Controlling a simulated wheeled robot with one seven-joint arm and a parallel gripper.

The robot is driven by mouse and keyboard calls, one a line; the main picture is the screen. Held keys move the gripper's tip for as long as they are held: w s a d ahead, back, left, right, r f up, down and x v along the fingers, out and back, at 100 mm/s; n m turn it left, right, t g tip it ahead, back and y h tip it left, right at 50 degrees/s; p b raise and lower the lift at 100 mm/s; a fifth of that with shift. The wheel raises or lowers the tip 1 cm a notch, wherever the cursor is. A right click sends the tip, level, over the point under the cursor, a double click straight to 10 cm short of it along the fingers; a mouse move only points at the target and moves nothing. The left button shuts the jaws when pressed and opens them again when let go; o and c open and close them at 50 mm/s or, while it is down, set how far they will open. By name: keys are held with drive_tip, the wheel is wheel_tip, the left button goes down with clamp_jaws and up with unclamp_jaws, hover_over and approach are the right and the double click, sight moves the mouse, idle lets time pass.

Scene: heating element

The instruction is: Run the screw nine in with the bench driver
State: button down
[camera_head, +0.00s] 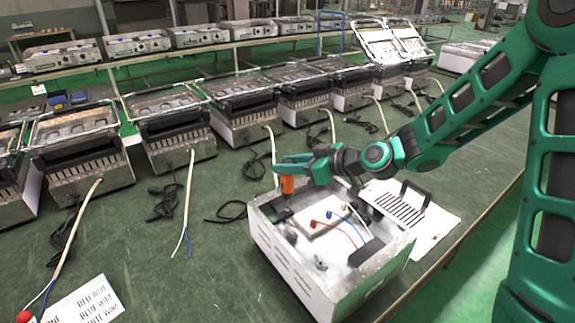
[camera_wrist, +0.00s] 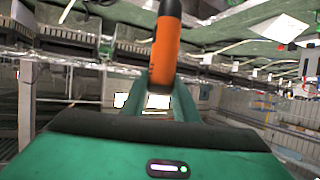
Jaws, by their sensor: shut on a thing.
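My gripper (camera_head: 286,170) is shut on the orange bench driver (camera_head: 288,186), holding it above the left back corner of an open white metal unit (camera_head: 293,267). The driver looks upright in the head view. In the wrist view the orange driver handle (camera_wrist: 165,45) stands between my fingers, with a dark end at the top. The driver's tip is too small to make out, and I cannot tell whether it touches anything. Inside the unit are a white block, red and blue wires (camera_head: 340,226) and dark parts. I cannot pick out screw nine.
A slotted panel with a black handle (camera_head: 400,205) lies on a white sheet right of the unit. A row of similar units (camera_head: 245,105) lines the bench behind. White cables and black cords lie between. A label card (camera_head: 88,303) is at front left.

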drive_tip(key=shift+f, duration=0.7)
idle(1.1)
drive_tip(key=shift+r, duration=2.55)
